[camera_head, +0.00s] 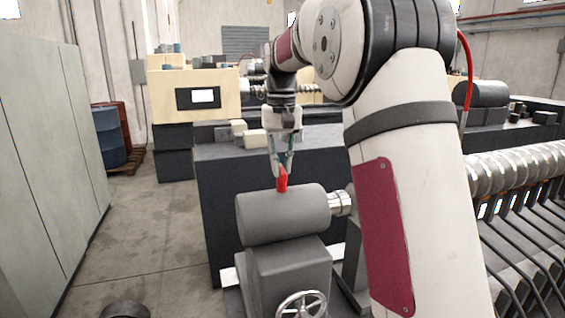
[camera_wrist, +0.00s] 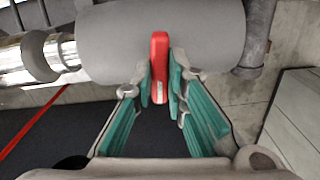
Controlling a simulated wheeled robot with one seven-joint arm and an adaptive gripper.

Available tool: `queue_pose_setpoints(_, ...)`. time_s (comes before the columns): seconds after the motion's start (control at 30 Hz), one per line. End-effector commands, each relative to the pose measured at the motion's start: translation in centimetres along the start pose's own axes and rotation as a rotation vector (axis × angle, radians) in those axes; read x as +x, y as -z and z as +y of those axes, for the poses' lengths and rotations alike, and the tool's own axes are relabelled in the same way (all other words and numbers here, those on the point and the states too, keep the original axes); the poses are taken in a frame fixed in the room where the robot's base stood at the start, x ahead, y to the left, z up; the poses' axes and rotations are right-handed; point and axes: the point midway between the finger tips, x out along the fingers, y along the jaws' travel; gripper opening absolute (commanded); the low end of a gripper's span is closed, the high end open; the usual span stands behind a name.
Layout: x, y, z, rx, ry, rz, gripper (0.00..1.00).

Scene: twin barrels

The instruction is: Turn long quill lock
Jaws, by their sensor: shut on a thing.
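The quill lock is a red lever (camera_head: 282,180) standing up from the top of a grey horizontal cylinder (camera_head: 283,215) in the head view. My gripper (camera_head: 282,168) comes down on it from above. In the wrist view the red lever (camera_wrist: 159,66) lies between the green-padded fingers of my gripper (camera_wrist: 163,82), which are shut on it. The fingertips cover part of its sides. The grey cylinder (camera_wrist: 110,42) fills the top of the wrist view behind the lever.
A handwheel (camera_head: 301,304) is below the cylinder. A shiny spindle (camera_head: 342,203) joins the cylinder's right side. A dark machine body (camera_head: 225,200) stands behind. A grey cabinet (camera_head: 40,150) is on the left, with open floor (camera_head: 150,235) between. Blue and red barrels (camera_head: 110,135) stand farther back.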

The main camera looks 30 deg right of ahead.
Motion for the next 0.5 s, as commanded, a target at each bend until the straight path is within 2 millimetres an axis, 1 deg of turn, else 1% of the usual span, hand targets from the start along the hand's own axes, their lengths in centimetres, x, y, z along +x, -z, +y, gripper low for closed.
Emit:
queue_pose_setpoints(0.2, -0.05, -0.02, 0.01, -0.097, 0.000, 0.001, 0.00)
queue_pose_setpoints(0.5, -0.04, 0.01, 0.02, -0.146, 0.000, 0.001, 0.00)
